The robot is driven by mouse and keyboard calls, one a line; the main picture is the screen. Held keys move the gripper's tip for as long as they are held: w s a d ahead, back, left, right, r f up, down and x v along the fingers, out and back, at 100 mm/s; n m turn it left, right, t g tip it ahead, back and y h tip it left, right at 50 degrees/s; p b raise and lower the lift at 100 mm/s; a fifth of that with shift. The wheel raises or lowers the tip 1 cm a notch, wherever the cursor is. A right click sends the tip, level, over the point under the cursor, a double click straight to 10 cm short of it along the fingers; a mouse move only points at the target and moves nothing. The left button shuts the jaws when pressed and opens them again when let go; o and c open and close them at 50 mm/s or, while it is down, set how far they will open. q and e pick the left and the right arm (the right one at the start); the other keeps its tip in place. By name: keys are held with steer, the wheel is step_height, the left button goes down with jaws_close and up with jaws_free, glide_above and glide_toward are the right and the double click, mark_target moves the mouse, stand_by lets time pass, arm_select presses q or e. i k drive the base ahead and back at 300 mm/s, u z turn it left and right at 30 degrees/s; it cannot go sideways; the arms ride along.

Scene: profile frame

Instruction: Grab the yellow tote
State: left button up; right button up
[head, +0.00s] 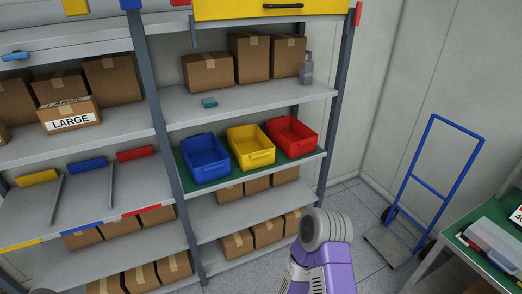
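The yellow tote (262,158) stands on the green-topped shelf (228,178) of the right rack bay in the head view. It sits between the blue tote (209,173) on its left and the red tote (303,148) on its right. It is upright, open at the top and looks empty. A purple and grey link of my own arm shows at the bottom of the view, below and right of the totes and apart from them. Neither of my grippers shows.
More boxes (268,234) fill lower shelves. A blue hand truck (432,182) and green table (486,262) are at right. Floor (357,205) shows between.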

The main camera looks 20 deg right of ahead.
mark_target(250, 148)
steer(key=z, duration=0.85)
steer(key=i, duration=1.6)
steer(key=u, duration=0.35)
